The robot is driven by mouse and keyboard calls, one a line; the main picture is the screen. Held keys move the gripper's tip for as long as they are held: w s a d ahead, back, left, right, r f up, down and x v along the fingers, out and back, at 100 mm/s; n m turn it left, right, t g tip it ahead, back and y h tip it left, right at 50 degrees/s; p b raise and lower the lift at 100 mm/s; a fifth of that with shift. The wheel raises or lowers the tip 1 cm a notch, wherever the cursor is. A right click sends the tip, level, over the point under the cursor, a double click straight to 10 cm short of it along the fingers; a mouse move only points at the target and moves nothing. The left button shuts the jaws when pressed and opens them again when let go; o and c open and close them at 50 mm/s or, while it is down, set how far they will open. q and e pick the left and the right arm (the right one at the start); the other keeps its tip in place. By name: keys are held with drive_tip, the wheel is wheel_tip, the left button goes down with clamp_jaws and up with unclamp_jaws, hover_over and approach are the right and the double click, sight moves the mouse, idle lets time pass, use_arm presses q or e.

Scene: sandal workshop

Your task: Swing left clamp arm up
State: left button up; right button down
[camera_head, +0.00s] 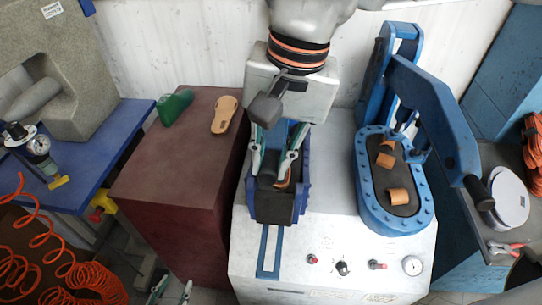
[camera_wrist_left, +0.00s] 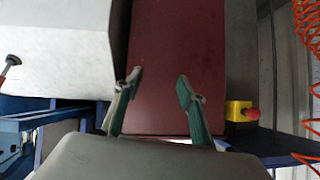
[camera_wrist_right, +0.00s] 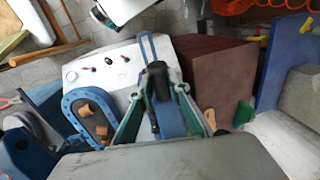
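The left clamp stands on the left half of the white machine top. Its blue arm shows between my fingers in the head view (camera_head: 298,131) and in the right wrist view (camera_wrist_right: 170,121), with its black handle (camera_wrist_right: 157,82) pointing toward the machine's front. My right gripper (camera_head: 275,168) reaches down over it. Its green fingers, also in the right wrist view (camera_wrist_right: 161,88), stand apart on either side of the handle; a gap shows on one side. The gripper body hides much of the clamp. My left gripper (camera_wrist_left: 157,75) is open and empty, low at the head view's bottom edge.
The right station (camera_head: 426,207) holds orange pieces under its blue arm (camera_head: 432,105) with a black handle. A dark red cabinet (camera_head: 170,185) carries a tan sole (camera_head: 224,115) and a green form (camera_head: 175,107). Knobs and a gauge (camera_head: 412,265) sit on the machine's front (camera_head: 330,285).

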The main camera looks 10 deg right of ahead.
drive_tip(key=shift+w+r, duration=0.1)
drive_tip(key=shift+r, duration=0.3)
drive_tip(key=shift+g, duration=0.4)
drive_tip(key=r+p, duration=0.1)
drive_tip(key=r, duration=0.1)
drive_tip(key=w+r, duration=0.1)
drive_tip(key=r, duration=0.1)
drive_tip(key=shift+d+r+p, duration=0.1)
drive_tip(key=shift+p, duration=0.3)
use_arm(q)
drive_tip(key=shift+s+a+f+g+y, duration=0.15)
drive_tip(key=shift+s+a, duration=0.2)
drive_tip(key=shift+a, duration=0.15)
drive_tip(key=shift+s+a+f+g+y, duration=0.15)
drive_tip(key=shift+s+a, duration=0.15)
drive_tip(key=shift+a, duration=0.2)
use_arm(e)
drive_tip(key=w+d+r+g, duration=0.1)
drive_tip(key=w+r, duration=0.3)
drive_tip(key=r, duration=0.6)
drive_tip(key=w+d+r+g+y, duration=0.1)
drive_tip(key=w+d+r+g, duration=0.1)
drive_tip(key=r, duration=0.8)
drive_tip(key=shift+w+r+m+g+y, duration=0.3)
drive_tip(key=shift+w+g, duration=0.4)
drive_tip(key=shift+w, duration=0.45)
use_arm(q)
drive_tip(key=shift+d, duration=0.1)
